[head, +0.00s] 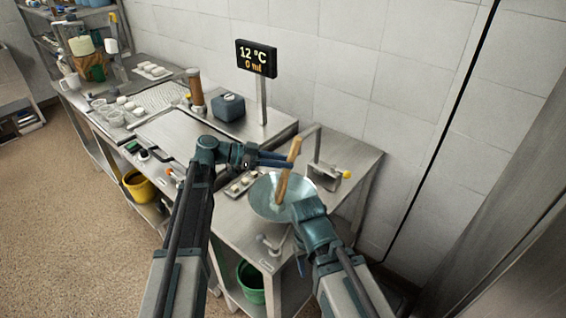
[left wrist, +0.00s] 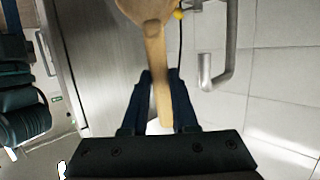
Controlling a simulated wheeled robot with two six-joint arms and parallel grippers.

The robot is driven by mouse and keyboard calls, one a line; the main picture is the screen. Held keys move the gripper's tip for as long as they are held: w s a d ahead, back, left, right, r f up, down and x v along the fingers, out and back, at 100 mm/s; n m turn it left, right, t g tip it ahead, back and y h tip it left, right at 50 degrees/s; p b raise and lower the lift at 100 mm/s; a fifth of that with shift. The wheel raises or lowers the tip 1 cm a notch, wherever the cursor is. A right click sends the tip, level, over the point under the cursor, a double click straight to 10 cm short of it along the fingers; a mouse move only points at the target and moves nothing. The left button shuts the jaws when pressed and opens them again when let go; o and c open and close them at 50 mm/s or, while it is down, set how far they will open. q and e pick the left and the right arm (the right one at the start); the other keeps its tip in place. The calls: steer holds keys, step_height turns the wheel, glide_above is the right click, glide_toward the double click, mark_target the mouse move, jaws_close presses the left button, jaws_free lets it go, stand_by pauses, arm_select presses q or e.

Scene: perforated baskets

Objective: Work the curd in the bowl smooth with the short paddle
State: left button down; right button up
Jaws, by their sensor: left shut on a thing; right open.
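The short wooden paddle (head: 289,170) stands tilted in the metal bowl (head: 262,192), its lower end inside. My left gripper (head: 289,164) is shut on the paddle above the bowl's rim. In the left wrist view the paddle (left wrist: 159,75) runs between the fingers (left wrist: 160,82), with a broad tan end at the top. Pale material, seemingly the curd (head: 275,207), shows low in the bowl; its texture is too small to tell. My right gripper (head: 301,264) is open and points down by the bowl's near side, partly hidden by its own wrist, which covers part of the bowl.
A metal bracket with a yellow knob (head: 332,172) stands right of the bowl. A small tray of pale pieces (head: 241,185) lies to its left. A sign (head: 257,58) reads 12 °C, 0 ml. A green bucket (head: 251,283) sits below; a tap-like fitting (head: 270,246) is at the front edge.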

arm_select(q)
steer(key=shift+s+f, duration=0.1)
steer(key=shift+s, duration=0.05)
steer(key=shift+s, duration=0.5)
steer(key=shift+w, duration=0.2)
steer(key=shift+w, duration=0.6)
steer(key=shift+s, duration=0.15)
steer(key=shift+s, duration=0.8)
steer(key=shift+w, duration=0.2)
steer(key=shift+w, duration=0.7)
steer(key=shift+s, duration=0.15)
